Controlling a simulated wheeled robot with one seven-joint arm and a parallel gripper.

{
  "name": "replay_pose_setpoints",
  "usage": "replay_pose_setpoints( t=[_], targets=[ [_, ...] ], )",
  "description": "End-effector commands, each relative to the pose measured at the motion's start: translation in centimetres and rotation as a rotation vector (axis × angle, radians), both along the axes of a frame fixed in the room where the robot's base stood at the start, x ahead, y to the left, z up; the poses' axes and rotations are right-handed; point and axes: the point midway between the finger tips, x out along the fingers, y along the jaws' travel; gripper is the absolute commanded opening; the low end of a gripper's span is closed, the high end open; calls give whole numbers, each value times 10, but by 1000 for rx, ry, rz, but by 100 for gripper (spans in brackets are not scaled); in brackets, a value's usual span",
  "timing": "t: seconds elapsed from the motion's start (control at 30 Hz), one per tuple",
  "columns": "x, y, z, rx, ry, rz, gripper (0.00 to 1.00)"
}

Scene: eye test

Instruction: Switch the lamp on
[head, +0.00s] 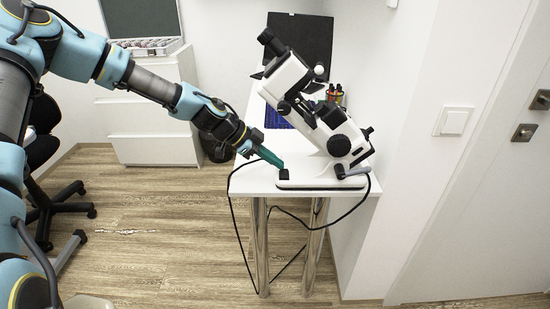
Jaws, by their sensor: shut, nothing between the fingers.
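A white and black slit-lamp-like instrument (312,112) stands on the right part of a white table (245,183). Its flat base lies near the table's front edge. A small black block (284,175) sits at the left end of the base; whether it is a switch is too small to tell. My gripper (281,166) is shut and empty, its teal fingers pointing down and right. The fingertips are right at the top of the black block; I cannot tell if they touch it. No light shows on the instrument.
Black cables (234,215) hang from the table's front. A dark panel (299,45) and a holder with bottles (335,94) are behind the instrument. A white drawer cabinet (150,120) stands left, a wall with a switch plate (454,122) right.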

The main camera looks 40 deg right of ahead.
Motion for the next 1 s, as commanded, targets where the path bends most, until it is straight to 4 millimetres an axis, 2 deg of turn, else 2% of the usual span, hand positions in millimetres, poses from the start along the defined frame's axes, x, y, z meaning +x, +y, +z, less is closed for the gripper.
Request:
replay_pose_setpoints(
  t=[0.3, 0.63, 1.0],
  targets=[
    [3, -3, -9, 47, 61, -1, 0],
    [2, -1, -7, 54, 66, -1, 0],
    [-9, 8, -2, 54, 66, -1, 0]
  ],
)
